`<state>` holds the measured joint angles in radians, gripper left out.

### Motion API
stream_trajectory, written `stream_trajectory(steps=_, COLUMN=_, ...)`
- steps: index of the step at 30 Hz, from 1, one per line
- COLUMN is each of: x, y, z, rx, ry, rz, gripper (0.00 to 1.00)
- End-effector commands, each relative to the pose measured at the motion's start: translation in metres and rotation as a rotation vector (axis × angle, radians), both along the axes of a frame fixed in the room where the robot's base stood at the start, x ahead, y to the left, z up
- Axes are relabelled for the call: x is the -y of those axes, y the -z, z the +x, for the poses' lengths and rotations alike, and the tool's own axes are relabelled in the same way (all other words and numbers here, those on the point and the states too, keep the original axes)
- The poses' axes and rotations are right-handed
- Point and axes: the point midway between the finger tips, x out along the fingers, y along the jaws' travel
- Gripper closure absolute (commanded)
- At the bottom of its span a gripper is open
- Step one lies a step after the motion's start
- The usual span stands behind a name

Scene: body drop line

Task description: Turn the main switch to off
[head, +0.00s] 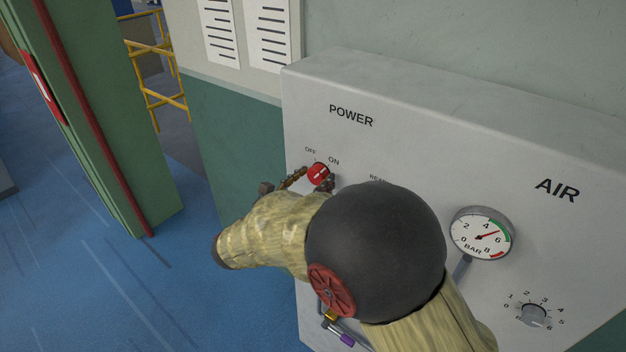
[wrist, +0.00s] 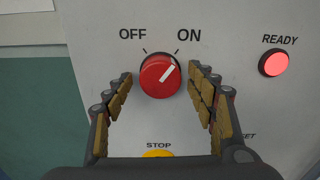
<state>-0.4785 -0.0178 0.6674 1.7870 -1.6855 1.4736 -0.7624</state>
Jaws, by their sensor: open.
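The main switch (wrist: 160,76) is a round red knob with a white pointer mark, below the OFF and ON labels on the grey power panel (head: 330,88). In the wrist view its white mark points up and right, toward ON. It also shows in the head view (head: 318,172), under the word POWER. My gripper (wrist: 160,88) is open, with one finger on each side of the knob and a gap between each finger and the knob. In the head view my arm hides the lower middle of the panel.
A lit red READY lamp (wrist: 275,63) is right of the switch. A yellow STOP button (wrist: 158,153) is below it, partly hidden. An air gauge (head: 482,234) and a numbered grey knob (head: 533,315) are at right. A green post (head: 100,110) stands left, with open blue floor (head: 90,270).

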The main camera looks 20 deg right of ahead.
Motion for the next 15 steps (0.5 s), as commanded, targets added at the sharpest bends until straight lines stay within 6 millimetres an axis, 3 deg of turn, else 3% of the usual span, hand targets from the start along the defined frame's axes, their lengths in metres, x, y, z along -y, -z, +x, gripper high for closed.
stream_trajectory(steps=3, x=-0.0002, y=0.0, z=-0.0001, rx=0.0, ry=0.0, rz=0.0, gripper=0.44)
stream_trajectory(steps=15, x=-0.0002, y=0.0, z=-0.0002, rx=0.0, ry=0.0, rz=0.0, gripper=0.67)
